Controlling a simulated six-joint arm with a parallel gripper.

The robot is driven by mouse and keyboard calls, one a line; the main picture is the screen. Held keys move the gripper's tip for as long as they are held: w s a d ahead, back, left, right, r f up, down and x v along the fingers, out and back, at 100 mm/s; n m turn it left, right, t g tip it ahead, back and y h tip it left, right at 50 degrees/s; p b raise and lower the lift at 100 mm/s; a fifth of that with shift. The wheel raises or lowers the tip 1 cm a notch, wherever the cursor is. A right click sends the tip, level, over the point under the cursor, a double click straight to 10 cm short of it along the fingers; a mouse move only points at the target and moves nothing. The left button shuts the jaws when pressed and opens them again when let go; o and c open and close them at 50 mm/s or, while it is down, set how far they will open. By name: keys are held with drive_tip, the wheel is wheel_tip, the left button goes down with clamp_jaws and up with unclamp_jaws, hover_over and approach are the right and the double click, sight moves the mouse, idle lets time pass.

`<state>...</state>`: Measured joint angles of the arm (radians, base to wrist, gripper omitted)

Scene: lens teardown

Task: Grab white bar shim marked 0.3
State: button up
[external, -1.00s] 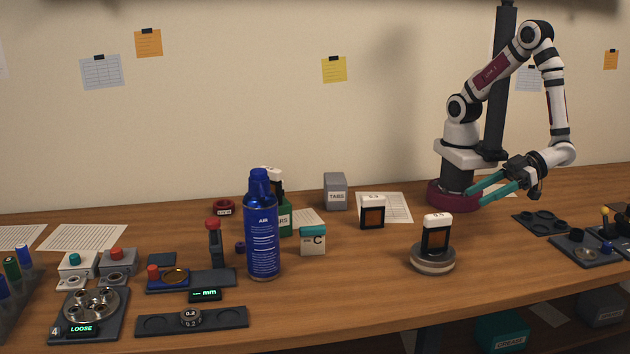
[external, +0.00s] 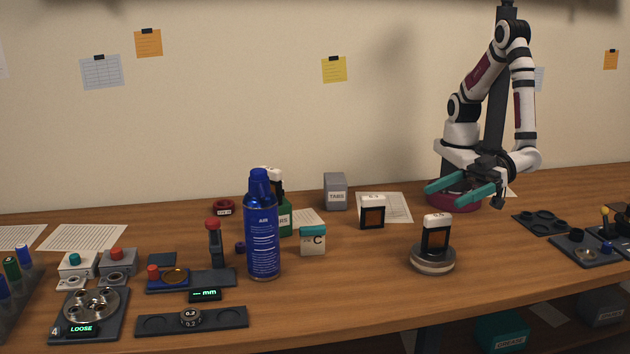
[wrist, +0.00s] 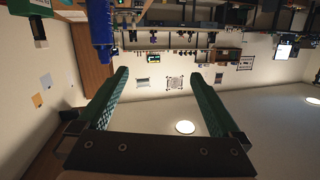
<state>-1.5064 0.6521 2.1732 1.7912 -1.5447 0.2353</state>
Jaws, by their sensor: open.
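Several dark upright blocks with amber faces carry white bar tops. One white bar (external: 437,220) tops the block on a round grey stand, and another white bar (external: 371,198) tops a block on the table behind it. A third white top (external: 272,173) is partly hidden behind the blue can. The markings are too small to read surely, so I cannot tell which is 0.3. My gripper (external: 446,192) is open and empty, above the table behind the round stand, apart from the blocks. Its teal fingers show spread in the wrist view (wrist: 158,74).
The blue AIR can (external: 262,232) stands tall at centre left. A grey TABS box (external: 335,191) and a teal-topped C box (external: 313,241) are nearby. Black trays (external: 541,222) lie at right. The table between the round stand and the right trays is clear.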

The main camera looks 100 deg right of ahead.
drive_tip(key=w+r+n+y, duration=0.4)
drive_tip(key=w+y, duration=0.1)
drive_tip(key=w, duration=0.9)
drive_tip(key=w+d+n+g+y, duration=0.3)
drive_tip(key=w+d+n+y, duration=0.2)
drive_tip(key=w, duration=0.1)
drive_tip(key=n+g, duration=0.7)
drive_tip(key=g, duration=0.5)
approach(373, 206)
drive_tip(key=a+r, duration=0.4)
drive_tip(key=r, duration=0.1)
drive_tip(key=f, duration=0.7)
drive_tip(key=shift+s+f, duration=0.15)
drive_tip(key=shift+s, duration=0.05)
drive_tip(key=x, duration=0.4)
drive_tip(key=shift+a, duration=0.2)
drive_tip(key=shift+w, duration=0.1)
drive_tip(key=c, duration=1.2)
